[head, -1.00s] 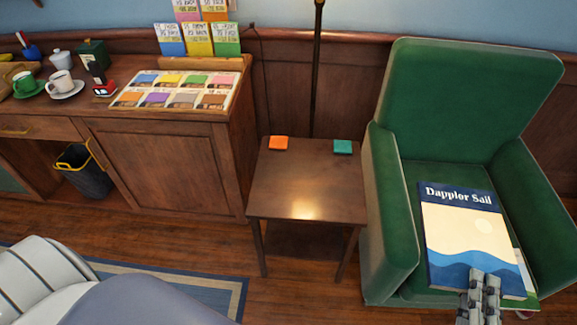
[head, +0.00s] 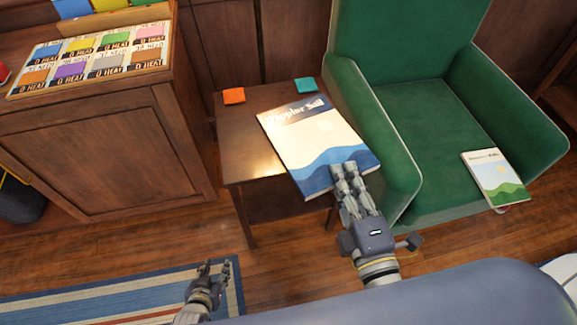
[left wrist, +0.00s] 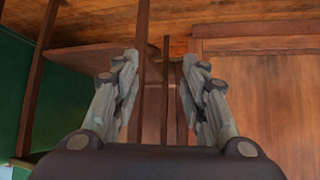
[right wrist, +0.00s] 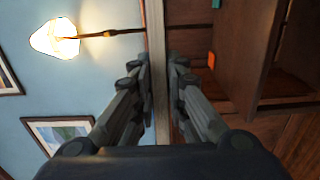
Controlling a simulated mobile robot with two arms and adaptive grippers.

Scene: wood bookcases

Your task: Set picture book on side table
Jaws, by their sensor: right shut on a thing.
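The picture book (head: 318,142), "Dappler Sail", has a cream and blue cover. In the head view my right gripper (head: 350,175) is shut on its near edge. The book covers much of the side table (head: 245,150) in that view; I cannot tell whether it touches the top. In the right wrist view the book's thin edge (right wrist: 157,75) stands between the fingers. My left gripper (head: 215,268) is low over the rug, empty, with its fingers apart in the left wrist view (left wrist: 160,85).
An orange square (head: 234,96) and a teal square (head: 305,84) lie at the table's back corners. The green armchair (head: 425,120) stands right of the table, with a smaller book (head: 495,177) on its seat. A wood cabinet (head: 100,150) stands at the left.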

